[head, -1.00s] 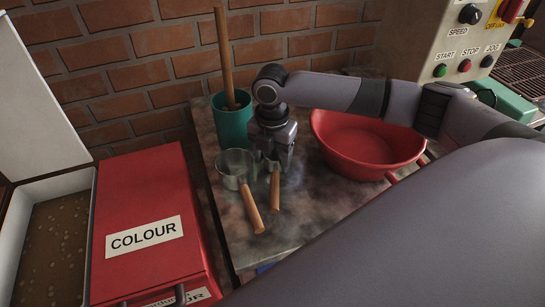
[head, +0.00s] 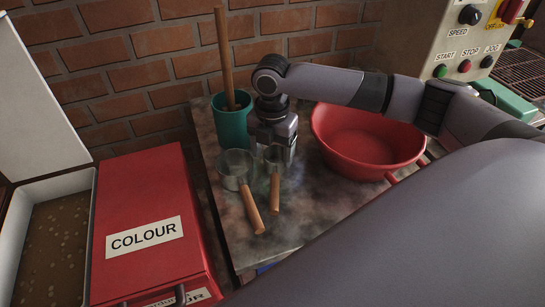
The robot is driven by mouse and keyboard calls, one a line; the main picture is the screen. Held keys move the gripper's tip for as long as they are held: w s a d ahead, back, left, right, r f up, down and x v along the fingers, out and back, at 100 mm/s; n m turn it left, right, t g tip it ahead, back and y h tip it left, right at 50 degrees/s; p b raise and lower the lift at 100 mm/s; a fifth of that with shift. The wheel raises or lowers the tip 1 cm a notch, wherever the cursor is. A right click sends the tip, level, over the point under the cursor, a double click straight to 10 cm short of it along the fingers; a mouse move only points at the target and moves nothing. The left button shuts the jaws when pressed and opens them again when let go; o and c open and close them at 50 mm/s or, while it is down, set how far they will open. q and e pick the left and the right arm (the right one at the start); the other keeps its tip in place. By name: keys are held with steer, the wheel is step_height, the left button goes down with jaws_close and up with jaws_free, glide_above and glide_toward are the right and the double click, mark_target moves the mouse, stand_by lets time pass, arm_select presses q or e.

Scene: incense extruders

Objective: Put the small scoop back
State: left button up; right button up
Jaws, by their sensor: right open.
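The small scoop (head: 275,190), with a metal cup and a wooden handle, lies on the counter with its handle toward the front. My right gripper (head: 275,152) is above its cup end, pointing down, with the jaws open. The jaws partly hide the scoop's cup, and I cannot tell whether they touch it. A larger scoop (head: 236,170) with a wooden handle lies just left of it. My left gripper is not in view.
A teal pot (head: 232,128) holding a wooden stick stands behind the scoops. A red bowl (head: 365,145) sits to the right. A red box labelled COLOUR (head: 150,215) is at the left. The stone counter (head: 300,225) is bare in front of the bowl.

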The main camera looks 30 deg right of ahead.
step_height(320, 180, up, 10)
stand_by(0.3)
steer(key=shift+a+f, duration=0.1)
steer(key=shift+f, duration=0.1)
stand_by(0.3)
